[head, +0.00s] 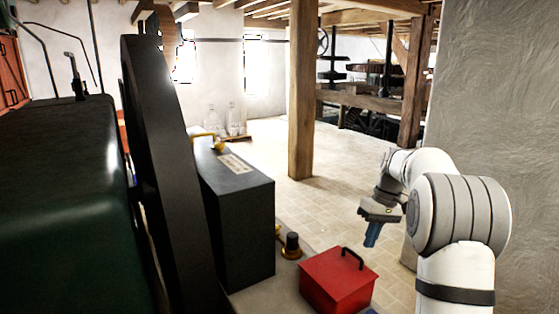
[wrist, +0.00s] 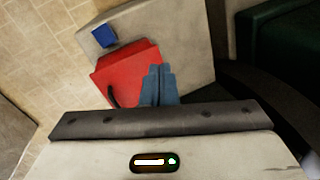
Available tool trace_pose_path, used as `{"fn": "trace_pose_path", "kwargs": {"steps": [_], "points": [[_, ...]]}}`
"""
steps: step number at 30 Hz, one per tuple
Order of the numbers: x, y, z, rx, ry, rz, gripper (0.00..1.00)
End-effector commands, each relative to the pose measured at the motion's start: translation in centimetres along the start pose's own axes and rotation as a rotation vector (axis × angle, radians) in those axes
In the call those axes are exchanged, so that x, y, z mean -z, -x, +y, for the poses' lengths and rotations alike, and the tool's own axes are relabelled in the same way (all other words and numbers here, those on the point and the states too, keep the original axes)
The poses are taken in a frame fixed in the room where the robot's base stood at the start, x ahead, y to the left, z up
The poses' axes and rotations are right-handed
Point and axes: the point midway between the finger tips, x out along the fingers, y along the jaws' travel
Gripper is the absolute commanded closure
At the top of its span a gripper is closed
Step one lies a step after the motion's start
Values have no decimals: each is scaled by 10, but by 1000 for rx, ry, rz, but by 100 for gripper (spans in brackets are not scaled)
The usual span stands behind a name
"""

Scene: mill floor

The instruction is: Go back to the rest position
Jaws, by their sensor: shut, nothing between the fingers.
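My gripper (head: 372,236) hangs at the end of my white arm on the right of the head view, above and beyond the red box. Its blue fingers (wrist: 158,85) are together and empty in the wrist view. A red box (head: 338,282) with a dark handle stands on a pale plinth below the gripper. In the wrist view the red box (wrist: 122,67) lies partly behind the fingers, and the gripper is apart from it.
A dark box-shaped machine (head: 240,215) and a large dark wheel (head: 165,170) stand left of the red box. A green machine body (head: 60,200) fills the far left. A small blue block (wrist: 104,36) lies on the plinth (wrist: 190,30). A wooden post (head: 301,90) stands behind. Tiled floor is open beyond.

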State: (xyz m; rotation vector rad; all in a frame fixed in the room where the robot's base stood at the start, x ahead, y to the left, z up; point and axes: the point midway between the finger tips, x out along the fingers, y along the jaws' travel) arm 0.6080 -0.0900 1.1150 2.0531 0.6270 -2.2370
Motion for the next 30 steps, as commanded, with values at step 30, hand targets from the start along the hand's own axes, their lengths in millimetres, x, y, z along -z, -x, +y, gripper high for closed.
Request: {"fn": "trace_pose_path", "kwargs": {"steps": [30], "points": [[-260, -61, -171, -302, -281, 344, 100]]}}
